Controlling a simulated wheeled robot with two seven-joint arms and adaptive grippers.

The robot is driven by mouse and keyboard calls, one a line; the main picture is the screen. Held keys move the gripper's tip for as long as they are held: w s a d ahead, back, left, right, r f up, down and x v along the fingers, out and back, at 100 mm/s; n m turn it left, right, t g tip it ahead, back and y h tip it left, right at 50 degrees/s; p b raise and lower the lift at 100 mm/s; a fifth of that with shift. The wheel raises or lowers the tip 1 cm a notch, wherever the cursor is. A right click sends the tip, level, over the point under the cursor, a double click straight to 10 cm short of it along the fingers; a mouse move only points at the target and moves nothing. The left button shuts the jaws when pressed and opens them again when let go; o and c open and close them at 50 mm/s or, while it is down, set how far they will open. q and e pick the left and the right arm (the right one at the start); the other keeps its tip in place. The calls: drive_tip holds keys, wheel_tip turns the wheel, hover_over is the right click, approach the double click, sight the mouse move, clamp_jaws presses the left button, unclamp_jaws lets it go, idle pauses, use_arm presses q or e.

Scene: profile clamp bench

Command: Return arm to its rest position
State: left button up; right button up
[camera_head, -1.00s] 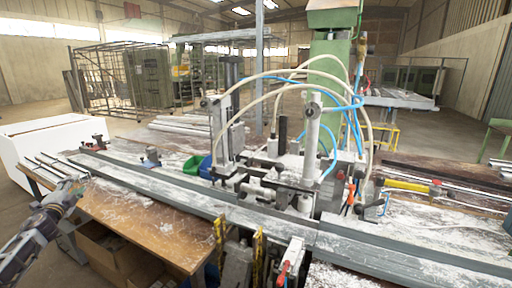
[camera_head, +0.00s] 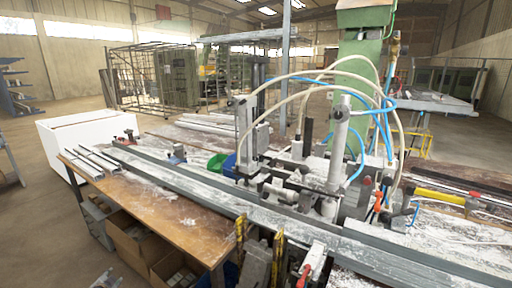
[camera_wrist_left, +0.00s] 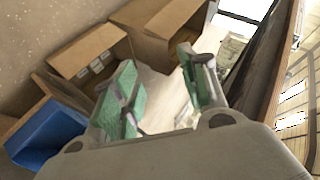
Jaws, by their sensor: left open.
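My left gripper (camera_wrist_left: 160,82) shows in the wrist view with its two green-padded fingers apart and nothing between them. It points toward open cardboard boxes. In the head view only a small grey piece of my left gripper (camera_head: 106,279) shows at the bottom edge, in front of and below the workbench (camera_head: 165,215). The rest of my left arm is out of the picture. My right gripper is in neither view.
Cardboard boxes (camera_head: 130,243) sit under the bench; one box (camera_wrist_left: 88,50) and a blue bin (camera_wrist_left: 48,135) show near the left fingers. Long metal profiles (camera_head: 97,162) and the clamp fixture (camera_head: 300,170) are on the bench.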

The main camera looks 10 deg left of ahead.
use_arm(q)
drive_tip(key=s+d+f+n+g+h, duration=0.1)
drive_tip(key=s+d+f+g, duration=0.1)
drive_tip(key=s+d+f, duration=0.9)
drive_tip(key=s+d+f+n+g+h, duration=0.1)
drive_tip(key=s+d+f+g+h, duration=0.1)
drive_tip(key=s+d+f, duration=0.9)
drive_tip(key=s+d+f+g+h, duration=0.1)
drive_tip(key=s+d+f, duration=0.5)
drive_tip(key=s+d, duration=0.4)
drive_tip(key=s+d+f+g+h, duration=0.2)
drive_tip(key=s+d+f, duration=0.5)
drive_tip(key=s+d, duration=0.3)
drive_tip(key=shift+s+d+f+g+p, duration=0.2)
drive_tip(key=shift+d+f+g+p, duration=0.15)
drive_tip(key=shift+d, duration=0.85)
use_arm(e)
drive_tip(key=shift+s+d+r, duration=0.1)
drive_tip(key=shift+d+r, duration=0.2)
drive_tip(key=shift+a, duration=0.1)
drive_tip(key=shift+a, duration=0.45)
